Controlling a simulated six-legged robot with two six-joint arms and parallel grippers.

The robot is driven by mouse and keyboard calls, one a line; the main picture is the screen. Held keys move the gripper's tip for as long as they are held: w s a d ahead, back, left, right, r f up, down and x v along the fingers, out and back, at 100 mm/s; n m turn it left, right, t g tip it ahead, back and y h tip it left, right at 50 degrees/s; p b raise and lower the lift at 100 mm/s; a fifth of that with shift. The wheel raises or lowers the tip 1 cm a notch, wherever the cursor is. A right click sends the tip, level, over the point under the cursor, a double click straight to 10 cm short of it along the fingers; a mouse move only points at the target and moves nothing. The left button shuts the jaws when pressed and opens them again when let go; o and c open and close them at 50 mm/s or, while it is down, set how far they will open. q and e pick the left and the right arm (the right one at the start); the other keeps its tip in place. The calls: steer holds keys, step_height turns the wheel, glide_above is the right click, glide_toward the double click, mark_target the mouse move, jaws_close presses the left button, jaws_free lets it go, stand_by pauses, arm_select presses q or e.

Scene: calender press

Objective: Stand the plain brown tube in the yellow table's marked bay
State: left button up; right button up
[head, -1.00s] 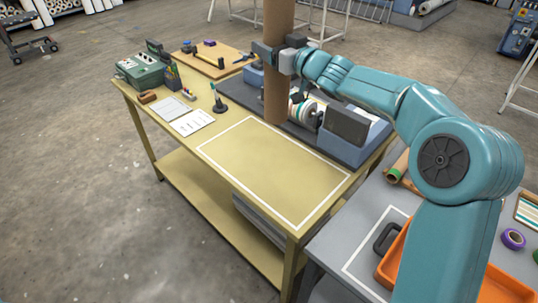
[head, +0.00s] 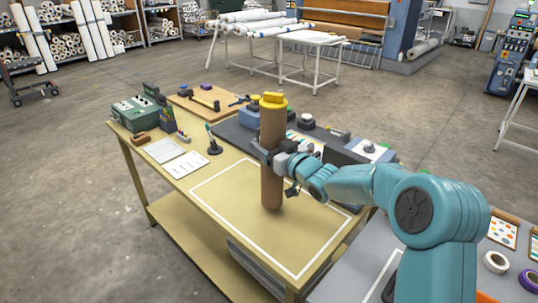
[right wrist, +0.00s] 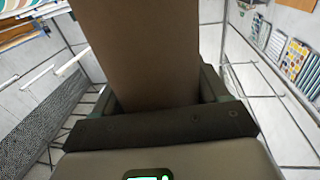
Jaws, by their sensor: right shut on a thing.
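The brown tube (head: 271,185) is upright, with a yellow cap (head: 273,100) on its top. My right gripper (head: 268,154) is shut around its middle. In the right wrist view, the tube (right wrist: 146,50) fills the space between the jaws (right wrist: 160,92). The tube's lower end is over the white-outlined bay (head: 300,250) on the yellow table (head: 205,205), inside the outline towards its far part. I cannot tell whether it touches the tabletop. My left gripper is not in view.
A dark platform with equipment (head: 233,137) lies along the table's far side, behind the tube. The bay's near part is clear. A grey table adjoins at lower right.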

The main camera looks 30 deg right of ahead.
steer(key=shift+f, duration=1.35)
steer(key=shift+f, duration=0.2)
steer(key=o, duration=1.5)
steer(key=s, duration=0.4)
steer(key=s+d+b, duration=0.1)
steer(key=s, duration=0.3)
steer(key=s+d+b, duration=0.1)
steer(key=s, duration=0.2)
steer(key=shift+s+r, duration=0.1)
steer(key=shift+s, duration=0.3)
